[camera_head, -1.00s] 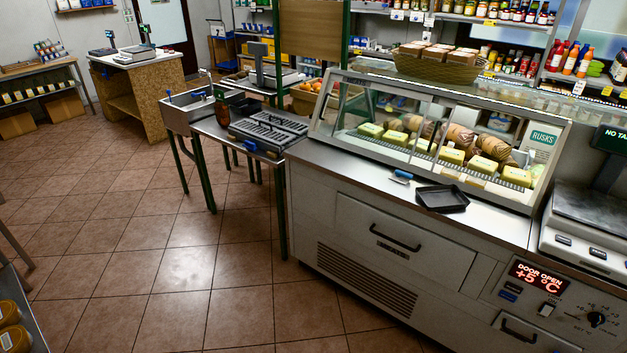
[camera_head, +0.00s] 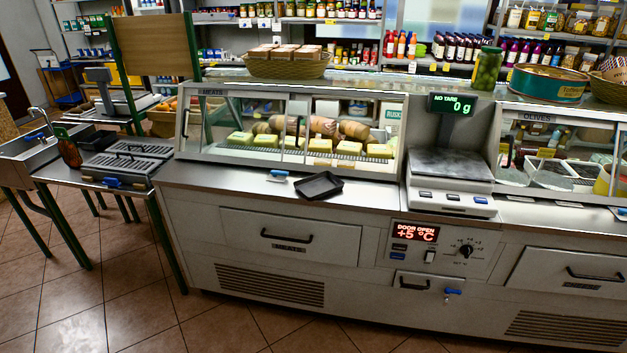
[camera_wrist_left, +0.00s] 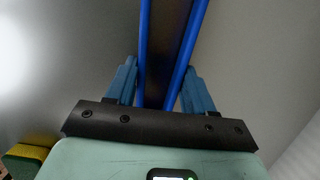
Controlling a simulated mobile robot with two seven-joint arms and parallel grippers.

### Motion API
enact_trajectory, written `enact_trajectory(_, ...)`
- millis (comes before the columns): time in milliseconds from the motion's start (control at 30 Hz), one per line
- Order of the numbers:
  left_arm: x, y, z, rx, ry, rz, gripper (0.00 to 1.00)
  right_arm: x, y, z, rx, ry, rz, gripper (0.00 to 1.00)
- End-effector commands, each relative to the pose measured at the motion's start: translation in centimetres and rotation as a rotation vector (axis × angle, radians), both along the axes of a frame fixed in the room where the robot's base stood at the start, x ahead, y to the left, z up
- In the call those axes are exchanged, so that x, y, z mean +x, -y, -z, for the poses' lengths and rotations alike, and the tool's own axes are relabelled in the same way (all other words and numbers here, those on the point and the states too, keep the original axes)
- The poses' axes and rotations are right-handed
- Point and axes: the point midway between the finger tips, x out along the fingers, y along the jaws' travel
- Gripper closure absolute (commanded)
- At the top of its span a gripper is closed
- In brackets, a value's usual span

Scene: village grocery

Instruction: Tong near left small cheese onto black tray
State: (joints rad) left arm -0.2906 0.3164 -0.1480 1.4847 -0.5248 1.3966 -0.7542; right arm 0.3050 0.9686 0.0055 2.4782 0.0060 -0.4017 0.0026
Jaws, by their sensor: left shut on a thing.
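The black tray (camera_head: 319,189) lies on the steel counter in front of the glass case and looks empty. Several small yellow cheeses sit in a row inside the case behind the glass; the leftmost (camera_head: 240,138) is at the left end. My left gripper (camera_wrist_left: 160,88) shows only in the left wrist view. It is shut on a pair of blue bars that look like tongs (camera_wrist_left: 146,45); their far ends are out of view. Neither gripper shows in the head view, so their distance from the cheese cannot be told.
The glass case (camera_head: 290,93) stands at the back of the counter. A small blue-handled item (camera_head: 278,176) lies left of the tray. A scale (camera_head: 450,170) stands at the right. A ridged grey appliance (camera_head: 125,166) is on the left table. Floor in front is clear.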

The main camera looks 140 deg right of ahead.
Motion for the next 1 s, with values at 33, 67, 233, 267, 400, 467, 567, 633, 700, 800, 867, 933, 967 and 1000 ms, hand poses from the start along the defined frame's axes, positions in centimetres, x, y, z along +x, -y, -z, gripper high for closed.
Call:
enact_trajectory(33, 0.0, 0.0, -0.3, 0.0, 0.0, 0.0, 0.55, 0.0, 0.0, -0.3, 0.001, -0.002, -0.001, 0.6)
enact_trajectory(67, 0.0, 0.0, -0.5, 0.0, 0.0, 0.0, 0.55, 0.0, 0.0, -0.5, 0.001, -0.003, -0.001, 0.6)
enact_trajectory(233, 0.0, 0.0, -2.6, 0.0, 0.002, -0.001, 0.55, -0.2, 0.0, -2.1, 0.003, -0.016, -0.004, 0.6)
enact_trajectory(267, 0.0, 0.0, -3.0, 0.0, 0.002, -0.001, 0.55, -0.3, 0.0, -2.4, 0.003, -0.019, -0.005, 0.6)
enact_trajectory(400, 0.0, 0.0, -4.6, 0.0, 0.002, -0.001, 0.55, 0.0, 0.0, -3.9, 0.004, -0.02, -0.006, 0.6)
enact_trajectory(467, 0.1, 0.0, -5.4, 0.0, 0.002, -0.001, 0.55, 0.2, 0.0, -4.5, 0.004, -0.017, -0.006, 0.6)
enact_trajectory(567, 0.1, 0.0, -6.6, -0.001, 0.003, 0.0, 0.55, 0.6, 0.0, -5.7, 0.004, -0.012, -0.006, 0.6)
enact_trajectory(633, 0.1, 0.0, -7.4, -0.001, 0.003, 0.0, 0.55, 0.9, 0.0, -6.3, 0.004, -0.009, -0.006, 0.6)
enact_trajectory(700, 0.1, 0.0, -8.3, -0.001, 0.003, 0.0, 0.55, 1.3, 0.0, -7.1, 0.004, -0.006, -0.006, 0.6)
enact_trajectory(800, 0.1, 0.0, -9.5, 0.0, 0.004, 0.0, 0.55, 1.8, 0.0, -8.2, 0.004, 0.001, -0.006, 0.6)
enact_trajectory(867, 0.1, 0.0, -10.2, 0.0, 0.002, 0.0, 0.55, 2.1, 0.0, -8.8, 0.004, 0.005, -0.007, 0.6)
enact_trajectory(933, 0.1, 0.0, -11.0, 0.0, 0.002, 0.0, 0.55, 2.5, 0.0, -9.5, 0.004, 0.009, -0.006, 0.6)
enact_trajectory(967, 0.1, 0.0, -11.3, 0.0, 0.002, 0.0, 0.55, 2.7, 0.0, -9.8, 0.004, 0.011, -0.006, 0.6)
enact_trajectory(1000, 0.1, 0.0, -11.7, 0.0, 0.002, 0.0, 0.55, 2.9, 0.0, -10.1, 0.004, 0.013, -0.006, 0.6)
